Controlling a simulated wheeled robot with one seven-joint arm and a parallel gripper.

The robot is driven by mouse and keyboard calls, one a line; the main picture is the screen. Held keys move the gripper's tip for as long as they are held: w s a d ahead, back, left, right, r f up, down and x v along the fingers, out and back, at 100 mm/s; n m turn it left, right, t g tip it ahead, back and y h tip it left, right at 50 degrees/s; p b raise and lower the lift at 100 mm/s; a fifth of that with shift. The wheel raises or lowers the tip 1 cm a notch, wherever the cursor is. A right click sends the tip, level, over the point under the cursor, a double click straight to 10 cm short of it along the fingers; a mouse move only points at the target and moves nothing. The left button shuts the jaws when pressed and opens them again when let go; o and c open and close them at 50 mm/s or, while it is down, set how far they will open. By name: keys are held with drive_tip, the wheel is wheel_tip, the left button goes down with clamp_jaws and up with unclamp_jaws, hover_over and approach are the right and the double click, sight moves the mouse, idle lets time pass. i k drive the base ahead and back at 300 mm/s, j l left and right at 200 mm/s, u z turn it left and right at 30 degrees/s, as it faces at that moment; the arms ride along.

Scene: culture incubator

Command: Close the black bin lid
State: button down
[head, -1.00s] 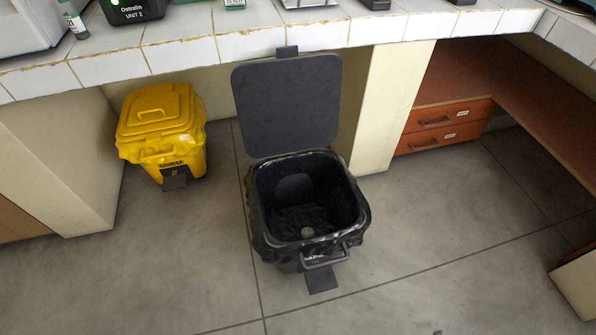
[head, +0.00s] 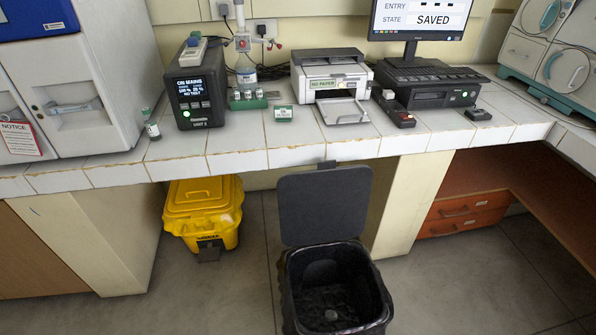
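The black bin (head: 378,300) stands on the floor in front of the counter, lined with a black bag. Its black lid (head: 325,204) is raised upright at the back of the bin, with its top edge near the counter's front edge. The bin's mouth is open, and a small pale item (head: 331,314) lies inside. The bin's front side is cut off by the bottom of the picture. My gripper is not in the head view.
A yellow lidded bin (head: 203,212) stands under the counter to the left. The tiled counter (head: 294,156) overhangs behind the lid and carries a printer (head: 331,82), a monitor (head: 421,18) and a black unit (head: 194,85). Orange drawers (head: 463,217) are at right.

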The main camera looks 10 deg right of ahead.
sight(329, 202)
drive_tip(key=i+j, duration=0.15)
drive_tip(key=j, duration=0.2)
drive_tip(key=i+j, duration=0.15)
drive_tip(key=j, duration=0.2)
drive_tip(key=i+j, duration=0.15)
drive_tip(key=j, duration=0.2)
drive_tip(key=i+j, duration=0.15)
drive_tip(key=j, duration=0.15)
drive_tip(key=i+j+z, duration=0.1)
drive_tip(key=j, duration=0.25)
drive_tip(key=i+j, duration=0.2)
drive_tip(key=j, duration=0.15)
drive_tip(key=i+j, duration=0.3)
drive_tip(key=i, duration=0.15)
drive_tip(key=i+j, duration=0.3)
drive_tip(key=i+z, duration=0.05)
drive_tip(key=i, duration=0.05)
